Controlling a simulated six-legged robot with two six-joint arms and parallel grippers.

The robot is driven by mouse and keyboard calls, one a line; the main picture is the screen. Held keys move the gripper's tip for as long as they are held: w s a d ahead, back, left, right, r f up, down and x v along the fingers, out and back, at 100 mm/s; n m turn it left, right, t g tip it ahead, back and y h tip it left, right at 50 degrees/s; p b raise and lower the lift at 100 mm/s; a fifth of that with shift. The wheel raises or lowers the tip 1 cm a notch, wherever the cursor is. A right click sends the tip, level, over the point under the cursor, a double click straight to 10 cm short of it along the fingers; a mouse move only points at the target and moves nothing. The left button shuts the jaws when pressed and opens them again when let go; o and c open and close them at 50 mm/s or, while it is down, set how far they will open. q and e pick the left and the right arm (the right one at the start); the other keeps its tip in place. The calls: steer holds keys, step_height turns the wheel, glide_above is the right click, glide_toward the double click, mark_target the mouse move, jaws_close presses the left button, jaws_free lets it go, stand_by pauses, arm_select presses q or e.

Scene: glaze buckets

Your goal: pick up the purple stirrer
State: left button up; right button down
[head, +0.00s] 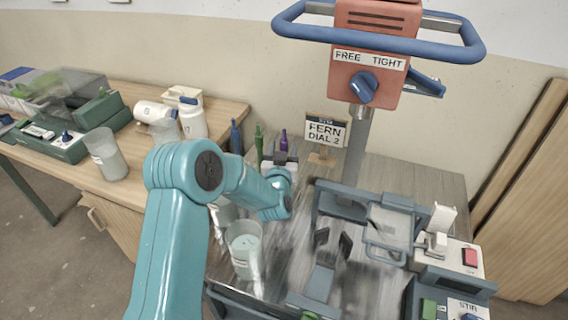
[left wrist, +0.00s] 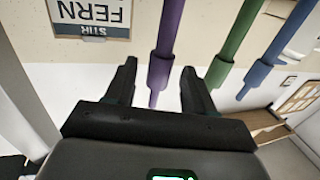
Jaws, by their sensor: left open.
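The purple stirrer (head: 284,145) stands upright in the head view, at the right end of a row of stirrers on the bench. My left gripper (head: 281,167) is open close to it; my own arm partly hides it there. In the left wrist view, which is upside down, the purple stirrer (left wrist: 163,60) appears between the two open fingers of the left gripper (left wrist: 158,68). No contact shows, and I cannot tell how deep it sits between them.
A green stirrer (head: 259,143) and a blue stirrer (head: 236,138) stand close on the left. A FERN DIAL 2 sign (head: 325,131) stands to the right. The red machine head (head: 375,45) and a clear cup (head: 244,248) are nearby.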

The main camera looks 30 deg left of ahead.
arm_select(q)
steer(key=shift+x, duration=0.95)
steer(key=c, duration=1)
step_height(320, 180, up, 29)
steer(key=p, duration=0.8)
steer(key=shift+f, duration=0.2)
